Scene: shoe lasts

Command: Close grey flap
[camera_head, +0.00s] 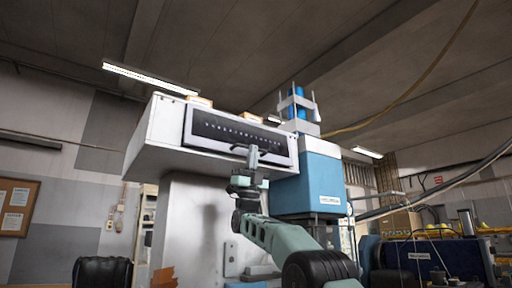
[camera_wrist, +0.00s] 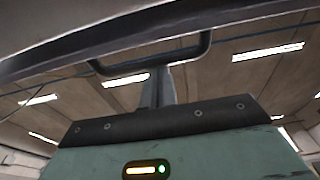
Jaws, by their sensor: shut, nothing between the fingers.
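The grey flap (camera_head: 197,142) is the long front panel of the white overhead box, with a dark strip and a row of small light marks. Its edge also crosses the top of the wrist view (camera_wrist: 60,62). A black handle (camera_wrist: 195,52) stands out from its lower part. My gripper (camera_head: 253,151) is raised in front of the flap, at the handle. Its shut, empty fingers (camera_wrist: 157,80) point up towards the handle bar. I cannot tell whether they touch it. How far the flap stands open is unclear.
A white box (camera_head: 157,132) carries the flap, above a pale column. A blue machine unit (camera_head: 321,180) stands close on the right. A black chair (camera_head: 102,272) is at lower left. A blue machine (camera_head: 420,258) and hanging cables are at right.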

